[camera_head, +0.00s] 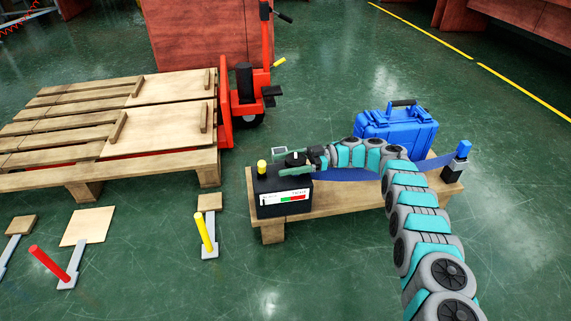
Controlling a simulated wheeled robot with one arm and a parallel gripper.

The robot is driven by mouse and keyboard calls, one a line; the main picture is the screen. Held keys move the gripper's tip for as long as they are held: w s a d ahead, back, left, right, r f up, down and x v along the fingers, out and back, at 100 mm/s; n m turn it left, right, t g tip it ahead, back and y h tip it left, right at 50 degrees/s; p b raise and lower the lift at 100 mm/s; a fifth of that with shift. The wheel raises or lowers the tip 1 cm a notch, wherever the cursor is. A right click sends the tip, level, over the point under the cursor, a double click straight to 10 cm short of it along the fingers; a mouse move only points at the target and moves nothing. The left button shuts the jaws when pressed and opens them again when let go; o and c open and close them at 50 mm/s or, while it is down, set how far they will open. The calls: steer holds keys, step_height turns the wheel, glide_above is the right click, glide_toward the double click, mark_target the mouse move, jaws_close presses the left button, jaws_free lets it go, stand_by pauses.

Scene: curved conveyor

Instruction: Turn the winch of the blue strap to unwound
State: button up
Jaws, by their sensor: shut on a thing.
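The winch box (270,205) is black, with a white label bearing a green and red bar, and sits at the left end of a low wooden bench. A dark knob (296,158) stands on its top. A yellow-capped peg (262,168) rises beside it. My gripper (295,167) reaches in from the right and is shut on the knob; its fingers hide part of it. The blue strap (345,174) runs from behind my gripper to a post with a blue cap (463,150) at the bench's right end. My arm covers part of the strap.
A wooden pallet (165,165) with an orange pallet jack (240,100) is at left. Red and yellow levers (204,232) stand on the floor. Free floor lies in front.

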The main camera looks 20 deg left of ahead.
steer(key=o, duration=1.2)
steer(key=shift+r, duration=0.1)
steer(key=shift+o, duration=0.2)
step_height(320, 180, up, 4)
steer(key=shift+s+p, duration=0.15)
steer(key=shift+p, duration=0.35)
steer(key=shift+s+d, duration=0.5)
steer(key=shift+s, duration=0.25)
steer(key=shift+s+d, duration=0.5)
steer(key=shift+s, duration=0.2)
steer(key=s+d+p, duration=0.1)
steer(key=s+d, duration=0.5)
steer(key=s, duration=0.4)
steer(key=shift+s+d+r, duration=0.15)
steer(key=shift+d+r, duration=0.25)
steer(key=shift+r, duration=0.05)
